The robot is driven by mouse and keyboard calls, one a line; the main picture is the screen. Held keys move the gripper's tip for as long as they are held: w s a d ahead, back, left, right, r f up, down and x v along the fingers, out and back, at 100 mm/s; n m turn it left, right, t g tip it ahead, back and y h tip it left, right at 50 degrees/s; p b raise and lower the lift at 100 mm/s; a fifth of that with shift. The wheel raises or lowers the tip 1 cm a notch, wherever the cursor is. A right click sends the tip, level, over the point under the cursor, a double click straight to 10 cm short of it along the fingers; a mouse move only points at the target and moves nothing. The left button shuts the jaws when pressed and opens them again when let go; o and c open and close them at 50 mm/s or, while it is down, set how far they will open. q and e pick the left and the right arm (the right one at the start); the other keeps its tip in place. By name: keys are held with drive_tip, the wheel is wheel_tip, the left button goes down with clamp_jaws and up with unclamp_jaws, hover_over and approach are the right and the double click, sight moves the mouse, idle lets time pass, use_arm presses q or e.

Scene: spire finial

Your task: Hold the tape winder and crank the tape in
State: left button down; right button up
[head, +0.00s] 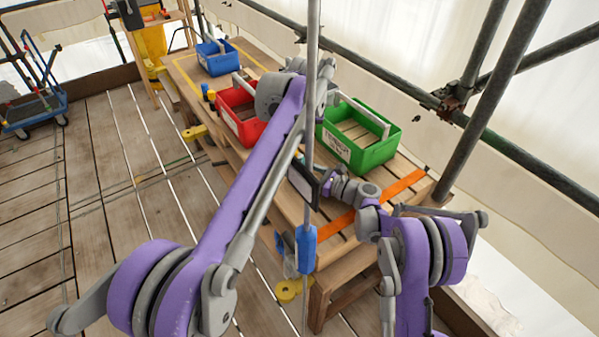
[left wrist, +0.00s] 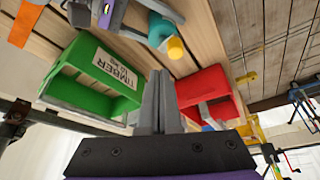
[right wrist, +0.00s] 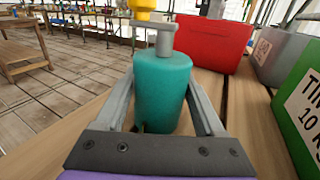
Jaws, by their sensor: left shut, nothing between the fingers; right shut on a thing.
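The tape winder (right wrist: 163,88) is an upright teal cylinder with a grey crank arm (right wrist: 153,37) and a yellow knob (right wrist: 142,8) on top. In the right wrist view my right gripper (right wrist: 163,98) is shut around its sides. The winder also shows at the top of the left wrist view (left wrist: 160,27), with its yellow knob pointing down in the picture. My left gripper (left wrist: 160,85) is shut and empty, its fingertips apart from the knob. In the head view the winder is hidden behind my left arm and the pole.
The wooden bench (head: 333,250) carries a red bin (head: 236,112), a green bin (head: 375,150) and a blue bin (head: 214,60). An orange strip (head: 403,182) crosses its near end. A vertical pole (head: 311,120) with a blue sleeve (head: 305,248) stands in front. Scaffold tubes run along the right.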

use_arm(q)
drive_tip(key=r+g, duration=0.1)
drive_tip(key=r, duration=0.1)
drive_tip(key=g, duration=0.1)
approach(300, 169)
drive_tip(key=shift+w+d+f, duration=0.3)
drive_tip(key=shift+w+d, duration=0.5)
drive_tip(key=shift+w, duration=0.1)
drive_tip(key=shift+f, duration=0.15)
idle(1.7)
drive_tip(key=shift+s+x, duration=0.15)
drive_tip(key=shift+x, duration=0.5)
drive_tip(key=shift+s+x, duration=0.15)
drive_tip(key=shift+x, duration=0.55)
drive_tip(key=shift+w+a, duration=0.1)
drive_tip(key=shift+a, duration=0.05)
drive_tip(key=shift+w+a, duration=0.25)
drive_tip(key=shift+a, duration=0.2)
drive_tip(key=shift+s+a, duration=0.1)
drive_tip(key=shift+a, duration=0.2)
drive_tip(key=shift+s+d, duration=0.15)
drive_tip(key=shift+d, duration=0.05)
